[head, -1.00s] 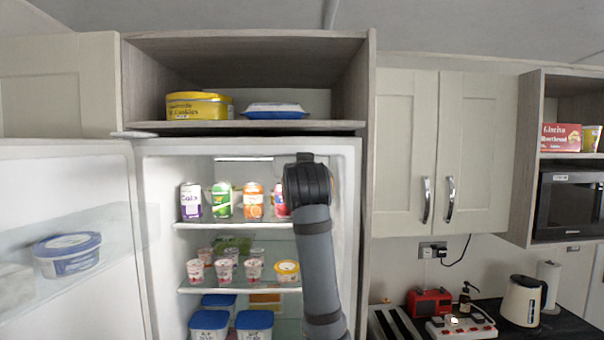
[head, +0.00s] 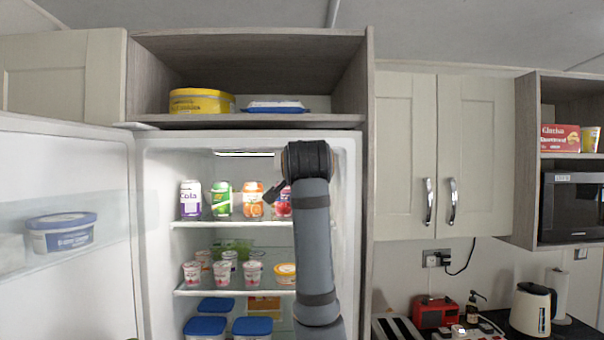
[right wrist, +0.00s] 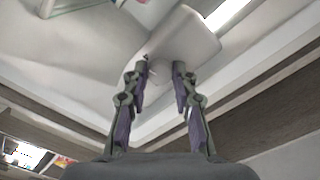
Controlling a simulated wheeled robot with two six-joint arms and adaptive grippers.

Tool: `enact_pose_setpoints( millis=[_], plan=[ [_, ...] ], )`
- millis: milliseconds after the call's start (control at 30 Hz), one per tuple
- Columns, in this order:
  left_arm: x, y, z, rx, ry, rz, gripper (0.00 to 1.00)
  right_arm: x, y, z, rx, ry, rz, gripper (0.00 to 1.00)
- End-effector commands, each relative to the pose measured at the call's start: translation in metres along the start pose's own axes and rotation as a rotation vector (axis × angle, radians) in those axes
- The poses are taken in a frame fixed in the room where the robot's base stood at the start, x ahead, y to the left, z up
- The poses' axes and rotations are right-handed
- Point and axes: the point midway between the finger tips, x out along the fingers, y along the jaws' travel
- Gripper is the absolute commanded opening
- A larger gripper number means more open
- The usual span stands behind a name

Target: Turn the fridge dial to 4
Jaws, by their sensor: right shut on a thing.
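The fridge (head: 345,165) stands open, with its door swung to the left. In the head view my right arm reaches up into its upper right part, and a dark finger of my right gripper (head: 272,192) shows left of the wrist. In the right wrist view, a pale grey housing (right wrist: 188,42) sits under the fridge ceiling, just beyond the fingertips. My right gripper (right wrist: 160,68) is closed on the fridge dial at this housing, its fingers a little apart. The dial and its numbers cannot be made out. My left gripper is not in view.
Drink cans (head: 222,200) stand on the upper shelf close to my right gripper. Yogurt pots (head: 222,273) and blue-lidded tubs (head: 252,327) are below. The open door (head: 75,165) bounds the left side, and a tall wooden panel (head: 368,190) the right.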

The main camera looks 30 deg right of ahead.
Motion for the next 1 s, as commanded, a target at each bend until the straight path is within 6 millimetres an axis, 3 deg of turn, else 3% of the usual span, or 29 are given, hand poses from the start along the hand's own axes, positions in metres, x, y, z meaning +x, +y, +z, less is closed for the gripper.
enact_pose_setpoints(
  millis=[400,1000],
  plan=[
    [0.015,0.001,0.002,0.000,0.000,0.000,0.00,0.000,0.000,0.001,0.204,0.000,0.000,0.00],
    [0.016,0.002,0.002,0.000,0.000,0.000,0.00,0.000,0.000,0.000,0.241,0.000,0.001,0.00]
  ],
)
